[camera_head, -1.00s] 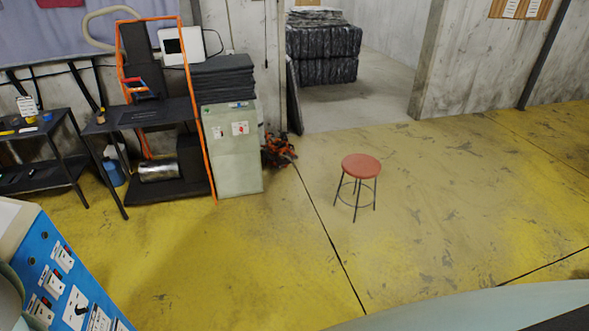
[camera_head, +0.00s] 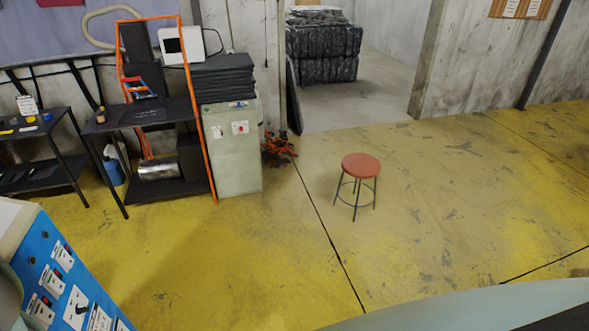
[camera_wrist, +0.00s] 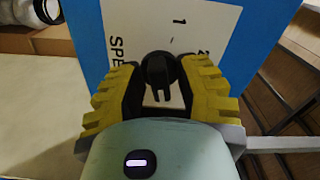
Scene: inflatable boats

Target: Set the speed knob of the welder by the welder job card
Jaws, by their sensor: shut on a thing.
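The blue welder panel (camera_head: 38,238) stands at the lower left of the head view, with several switches and white labels on its face. In the wrist view the blue panel (camera_wrist: 90,35) carries a white dial plate (camera_wrist: 205,22) with "1", a partly hidden "2" and the start of "SPEED". The black speed knob (camera_wrist: 158,68) sits on this plate. My gripper (camera_wrist: 160,84) has its yellow-padded fingers closed on the knob from both sides. The fingers hide part of the dial. I cannot pick out the job card, and small print is unreadable.
A red stool (camera_head: 361,167) stands on the open yellow floor. Black shelving tables (camera_head: 150,112) and a pale cabinet (camera_head: 233,160) line the back left wall. Papers hang on a wooden board (camera_head: 520,8) at the upper right.

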